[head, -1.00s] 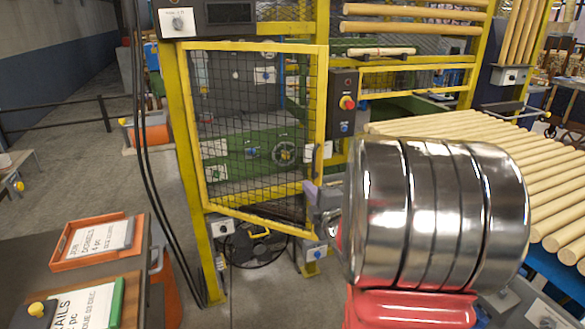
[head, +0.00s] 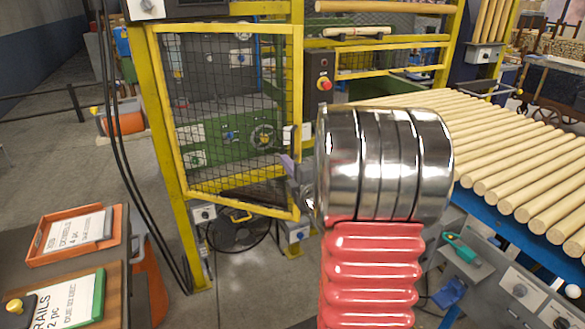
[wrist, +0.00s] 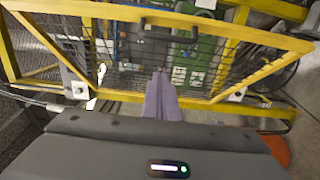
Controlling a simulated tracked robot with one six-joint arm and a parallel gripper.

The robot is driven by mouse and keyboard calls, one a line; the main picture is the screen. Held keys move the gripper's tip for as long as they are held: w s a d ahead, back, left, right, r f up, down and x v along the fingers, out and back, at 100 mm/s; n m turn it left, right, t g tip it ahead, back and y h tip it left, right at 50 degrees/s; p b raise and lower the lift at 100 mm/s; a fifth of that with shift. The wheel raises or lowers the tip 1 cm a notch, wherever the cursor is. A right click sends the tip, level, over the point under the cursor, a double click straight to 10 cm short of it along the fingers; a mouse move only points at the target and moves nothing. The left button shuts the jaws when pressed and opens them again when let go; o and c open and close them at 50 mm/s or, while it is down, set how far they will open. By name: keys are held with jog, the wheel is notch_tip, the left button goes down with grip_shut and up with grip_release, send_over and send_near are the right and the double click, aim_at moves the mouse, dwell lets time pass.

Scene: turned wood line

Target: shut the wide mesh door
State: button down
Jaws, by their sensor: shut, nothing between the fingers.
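The wide mesh door (head: 235,110) has a yellow frame and dark mesh. In the head view its lower edge slants out towards me at the right, so it looks ajar. It also shows in the wrist view (wrist: 205,60), with a dark bar handle (wrist: 168,22) near its edge. My gripper (head: 287,162) is by the door's right side, below the handle. Its purple fingers (wrist: 158,80) are together and empty, pointing at the door. I cannot tell whether the fingertips touch it. My arm hides part of the area right of the door.
A control box with a red button (head: 323,84) is on the post right of the door. A rack of wooden dowels (head: 500,140) lies to the right. A table with orange (head: 40,256) and green-edged trays stands at the lower left. Black cables hang left of the door.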

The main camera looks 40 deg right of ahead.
jog(key=w+d, duration=0.5)
jog(key=shift+d, duration=0.4)
